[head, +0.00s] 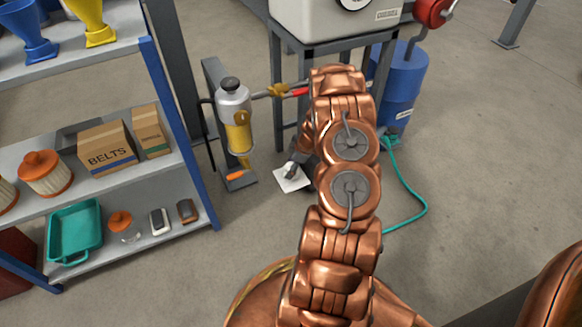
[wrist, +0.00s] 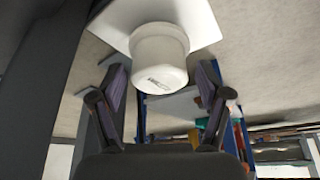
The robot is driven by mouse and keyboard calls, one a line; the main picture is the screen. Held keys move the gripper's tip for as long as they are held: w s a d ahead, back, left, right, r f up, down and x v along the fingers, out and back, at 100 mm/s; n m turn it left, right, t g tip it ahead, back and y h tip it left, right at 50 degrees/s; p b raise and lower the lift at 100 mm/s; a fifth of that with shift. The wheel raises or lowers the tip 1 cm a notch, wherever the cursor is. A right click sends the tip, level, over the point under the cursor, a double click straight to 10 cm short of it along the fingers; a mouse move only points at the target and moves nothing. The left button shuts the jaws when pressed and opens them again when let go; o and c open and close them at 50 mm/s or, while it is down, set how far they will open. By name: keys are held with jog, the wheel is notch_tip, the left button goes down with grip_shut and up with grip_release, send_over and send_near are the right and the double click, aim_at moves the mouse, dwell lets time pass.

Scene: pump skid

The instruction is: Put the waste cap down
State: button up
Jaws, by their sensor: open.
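The waste cap, a white round cap (wrist: 160,62) with a small dark marking, shows in the wrist view between the fingers. It appears to rest on a white square sheet (wrist: 205,22), which lies on the floor in the head view (head: 293,184). My gripper (wrist: 160,85) is open, with one finger on each side of the cap and visible gaps between.
A grey and yellow filter unit (head: 236,125) stands left of the sheet. A shelf (head: 130,210) with boxes and a teal tray (head: 75,232) is further left. A grey stand (head: 276,95), a blue drum (head: 400,85) and a teal hose (head: 420,195) are behind and right.

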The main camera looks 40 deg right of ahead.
jog(key=shift+s+d+r+p, duration=0.1)
jog(key=shift+r+p, duration=0.2)
jog(key=shift+r, duration=0.25)
jog(key=p+v, duration=0.3)
jog(key=v, duration=0.8)
jog(key=shift+r, duration=0.1)
jog(key=shift+s, duration=0.1)
